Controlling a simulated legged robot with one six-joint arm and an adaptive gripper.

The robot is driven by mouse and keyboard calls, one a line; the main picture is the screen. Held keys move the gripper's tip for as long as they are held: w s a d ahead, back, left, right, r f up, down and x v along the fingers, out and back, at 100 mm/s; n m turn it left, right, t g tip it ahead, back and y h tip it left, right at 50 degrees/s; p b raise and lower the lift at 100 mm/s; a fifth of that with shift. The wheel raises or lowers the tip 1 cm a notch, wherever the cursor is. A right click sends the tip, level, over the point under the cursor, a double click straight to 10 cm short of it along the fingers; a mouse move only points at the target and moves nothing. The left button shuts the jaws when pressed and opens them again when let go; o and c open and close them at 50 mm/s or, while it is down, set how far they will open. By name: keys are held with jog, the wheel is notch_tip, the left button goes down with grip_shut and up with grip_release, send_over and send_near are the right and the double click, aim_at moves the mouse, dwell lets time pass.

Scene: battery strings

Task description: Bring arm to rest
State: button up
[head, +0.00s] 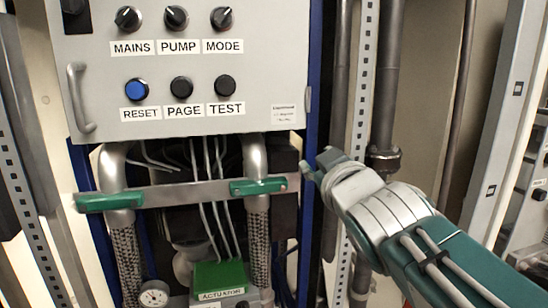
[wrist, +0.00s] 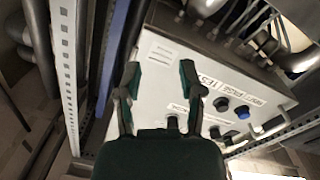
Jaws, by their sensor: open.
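My arm reaches in from the lower right of the head view. My gripper (head: 318,166) is at its end, to the right of the panel's lower right corner and in front of the blue post. In the wrist view my gripper (wrist: 156,80) shows two separate fingers with a gap between them. It is open and nothing is between the fingers. The grey control panel (head: 200,60) has black knobs above and a blue RESET button (head: 136,90) with black PAGE and TEST buttons below. The panel also shows, turned, in the wrist view (wrist: 165,85), beyond the fingers.
Below the panel are two pipes with green handles (head: 257,186), a green ACTUATOR box (head: 220,275) and a gauge (head: 154,294). A perforated rail (head: 364,75) and vertical pipes (head: 388,80) stand behind my gripper. Another cabinet (head: 530,190) is at the far right.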

jog(key=s+d+f+m+g+h, duration=0.1)
jog(key=s+f+g, duration=0.3)
jog(key=f, duration=0.5)
jog(key=s+d+f+m+g+h, duration=0.1)
jog(key=s+d+f+m+g, duration=0.3)
jog(key=s+f, duration=0.4)
jog(key=s+d+f+m+g+h, duration=0.1)
jog(key=s+d+f+m+g, duration=0.1)
jog(key=s+f, duration=0.4)
notch_tip(320, 180, down, 4)
jog(key=shift+s+d+r+m+g+h, duration=0.15)
jog(key=shift+d+m+g+h, duration=0.25)
jog(key=shift+d+g, duration=0.4)
